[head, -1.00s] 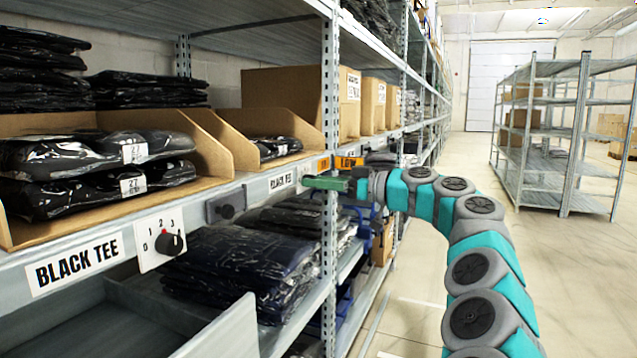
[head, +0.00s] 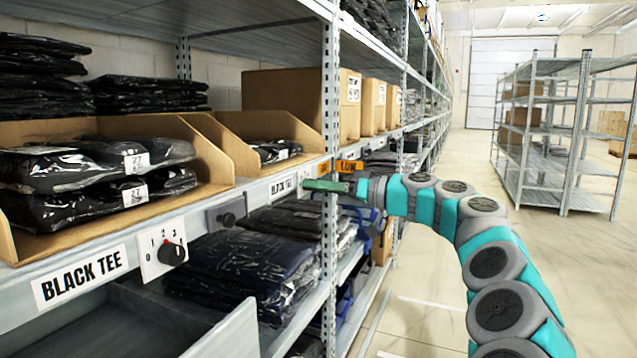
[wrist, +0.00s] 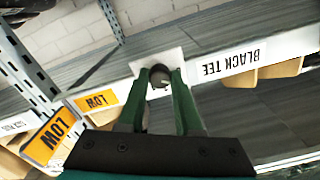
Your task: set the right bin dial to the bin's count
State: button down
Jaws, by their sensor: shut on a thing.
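The right bin (head: 237,126), an open cardboard tray, stands behind the shelf edge with a black bagged tee (head: 268,151) showing; its side wall hides the rest, so I cannot tell the count. In the wrist view, my gripper (wrist: 160,76) has its green fingers closed around a small dark knob (wrist: 158,83) on the white dial plate (wrist: 174,56). The plate's numbers and the pointer's setting are hidden. In the head view my gripper (head: 318,185) is at the shelf edge beside the post, just right of the second BLACK TEE label (head: 283,187).
The left bin (head: 215,155) holds bagged black tees. Its dial (head: 161,247), marked 0 to 3, is beside the large BLACK TEE label (head: 80,277). Orange LOW tags (head: 349,166) are near the post (head: 330,100). The aisle is open.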

jog(key=shift+r+m+p, duration=0.1)
jog(key=shift+m+p, duration=0.6)
jog(key=shift+m, duration=0.9)
jog(key=c, duration=0.6)
grip_release()
jog(key=shift+d, duration=0.2)
jog(key=b+v, duration=0.1)
jog(key=v, duration=0.6)
jog(key=shift+s+d, duration=0.15)
jog(key=shift+d, duration=0.05)
